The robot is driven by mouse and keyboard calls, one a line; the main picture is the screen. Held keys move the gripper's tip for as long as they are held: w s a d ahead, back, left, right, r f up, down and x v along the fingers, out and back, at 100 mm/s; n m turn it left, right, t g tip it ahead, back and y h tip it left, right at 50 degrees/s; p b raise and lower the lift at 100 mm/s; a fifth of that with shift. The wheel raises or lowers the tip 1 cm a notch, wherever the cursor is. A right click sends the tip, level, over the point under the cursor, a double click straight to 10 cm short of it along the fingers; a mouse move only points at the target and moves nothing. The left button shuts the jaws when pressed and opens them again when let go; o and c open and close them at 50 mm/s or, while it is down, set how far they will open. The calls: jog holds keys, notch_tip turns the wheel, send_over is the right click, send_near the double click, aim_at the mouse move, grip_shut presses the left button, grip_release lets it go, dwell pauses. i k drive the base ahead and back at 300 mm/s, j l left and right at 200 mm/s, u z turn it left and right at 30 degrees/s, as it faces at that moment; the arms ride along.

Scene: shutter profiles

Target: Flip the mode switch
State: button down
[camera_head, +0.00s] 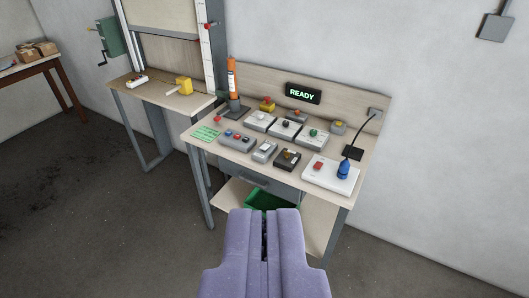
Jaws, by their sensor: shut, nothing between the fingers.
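My gripper (265,222) is at the bottom middle, shut and empty, well in front of the workbench (215,150) and apart from it. Several control boxes stand on the bench. In front are a grey button box (237,140), a small grey box with a pale top (265,151) and a dark box (287,160). Labels are too small to read, so I cannot tell which one is the mode switch.
A lit READY sign (303,93) is behind the boxes. A white board (330,176) with a blue plug (343,170) is at the right. An orange column (232,78) rises at the left. A green bin (270,201) sits below. The floor (110,220) left is clear.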

aim_at(266, 147)
jog(key=i+j+z, duration=0.1)
jog(key=i+j, duration=0.15)
jog(key=i, duration=0.4)
jog(key=i+j+z, duration=0.1)
jog(key=i+j, duration=0.2)
jog(key=i, duration=0.3)
jog(key=i+j+z, duration=0.1)
jog(key=i+j, duration=0.25)
jog(key=i, duration=0.25)
jog(key=i+j, duration=0.35)
jog(key=i, duration=0.25)
jog(key=i+j+z, duration=0.15)
jog(key=i+j, duration=0.25)
jog(key=i, duration=0.2)
